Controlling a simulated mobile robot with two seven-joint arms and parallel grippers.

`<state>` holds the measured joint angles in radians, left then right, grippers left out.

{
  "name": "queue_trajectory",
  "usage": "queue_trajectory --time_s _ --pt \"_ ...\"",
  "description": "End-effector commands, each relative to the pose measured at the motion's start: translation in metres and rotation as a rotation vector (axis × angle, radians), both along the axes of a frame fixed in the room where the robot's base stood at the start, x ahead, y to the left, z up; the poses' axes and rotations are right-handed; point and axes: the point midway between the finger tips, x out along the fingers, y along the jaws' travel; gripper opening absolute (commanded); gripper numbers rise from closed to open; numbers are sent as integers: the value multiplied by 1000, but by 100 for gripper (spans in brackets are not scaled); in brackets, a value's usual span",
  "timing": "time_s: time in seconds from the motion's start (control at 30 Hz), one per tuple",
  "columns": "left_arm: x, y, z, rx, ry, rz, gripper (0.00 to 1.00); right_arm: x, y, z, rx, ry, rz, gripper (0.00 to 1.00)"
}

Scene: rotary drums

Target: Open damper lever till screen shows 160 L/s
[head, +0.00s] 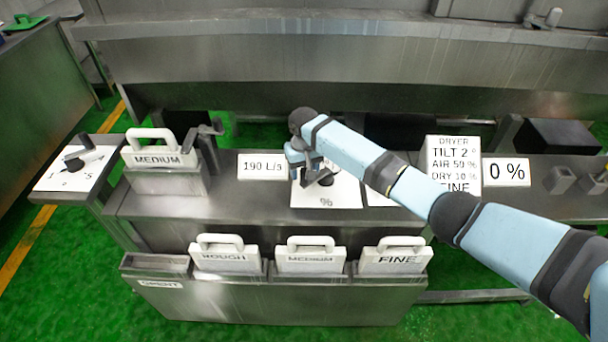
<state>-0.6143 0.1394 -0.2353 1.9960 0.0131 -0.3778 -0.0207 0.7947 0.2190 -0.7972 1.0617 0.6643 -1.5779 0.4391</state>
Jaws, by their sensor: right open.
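A white screen (263,167) on the bench reads 190 L/s. To its right is a white plate (335,196) marked with a % sign, with a small dark lever part (326,181) on it. My right arm reaches in from the right, and my right gripper (312,172) is open, pointing down over this plate at the dark lever. The arm and gripper hide part of the plate and lever, so I cannot tell whether the fingers touch it. My left gripper is not in view.
A display (453,163) reads DRYER TILT 2, and another (506,172) reads 0 %. A MEDIUM block (160,158) stands at the left beside a dark crank (205,140). A front rack holds ROUGH (225,258), MEDIUM (310,259) and FINE (395,260) blocks. Another lever plate (75,168) is at far left.

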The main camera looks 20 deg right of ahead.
Motion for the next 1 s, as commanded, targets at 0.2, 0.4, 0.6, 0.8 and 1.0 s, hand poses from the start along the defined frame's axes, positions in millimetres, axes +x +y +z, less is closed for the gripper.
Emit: queue_trajectory --time_s 0.2,0.4,0.6,0.8,1.0 --pt "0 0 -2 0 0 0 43 1 1 52 2 -5 2 54" --pt "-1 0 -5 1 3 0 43 1 1 90 2 -3 1 54" --pt "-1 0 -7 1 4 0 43 1 1 109 1 -3 0 54" --pt "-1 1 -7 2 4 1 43 1 1 112 1 -2 0 54" --pt "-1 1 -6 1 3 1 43 1 1 111 1 -1 0 54"
